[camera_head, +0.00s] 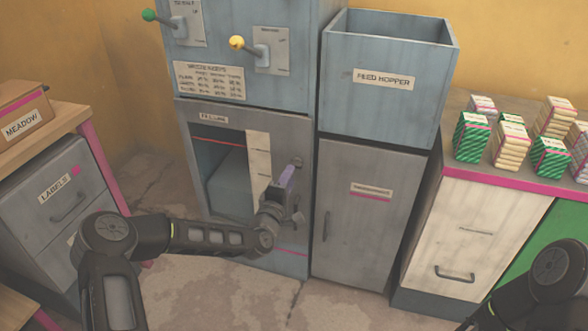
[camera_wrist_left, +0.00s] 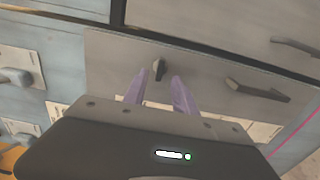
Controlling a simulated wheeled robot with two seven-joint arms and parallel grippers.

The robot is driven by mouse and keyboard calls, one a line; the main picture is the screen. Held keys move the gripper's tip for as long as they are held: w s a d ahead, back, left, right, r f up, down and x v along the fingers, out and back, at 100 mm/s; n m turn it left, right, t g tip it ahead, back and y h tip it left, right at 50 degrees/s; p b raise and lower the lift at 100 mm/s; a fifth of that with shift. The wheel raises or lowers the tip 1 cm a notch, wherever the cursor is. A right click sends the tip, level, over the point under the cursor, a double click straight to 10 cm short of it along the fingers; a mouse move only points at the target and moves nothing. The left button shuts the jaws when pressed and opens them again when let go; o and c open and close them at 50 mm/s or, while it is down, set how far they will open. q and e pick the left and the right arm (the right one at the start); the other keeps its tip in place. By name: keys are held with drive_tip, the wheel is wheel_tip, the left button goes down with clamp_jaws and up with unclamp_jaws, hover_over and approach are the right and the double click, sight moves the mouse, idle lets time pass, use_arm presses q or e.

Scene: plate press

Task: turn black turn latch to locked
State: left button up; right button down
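The black turn latch (camera_wrist_left: 158,68) sits on the grey door (camera_wrist_left: 205,75) of the press. In the left wrist view it is a small dark knob, longer up and down the picture. In the head view the latch (camera_head: 298,161) shows just above my left gripper (camera_head: 289,174). My left gripper is open, with its two purple fingers on either side of the latch in the wrist view. I cannot tell whether the fingers touch it or how deep they reach. My right gripper is out of view; only part of my right arm shows at bottom right.
A dark door handle (camera_wrist_left: 258,90) lies right of the latch in the wrist view. The feed hopper (camera_head: 385,95) stands above a grey cabinet (camera_head: 365,220) right of the press. Yellow (camera_head: 237,43) and green (camera_head: 149,15) lever knobs are above. A counter (camera_head: 520,178) holds several small packs.

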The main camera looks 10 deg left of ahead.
sight(296, 164)
use_arm(q)
drive_tip(key=w, duration=0.5)
drive_tip(key=shift+w+d, duration=0.1)
drive_tip(key=shift+d, duration=0.1)
clamp_jaws()
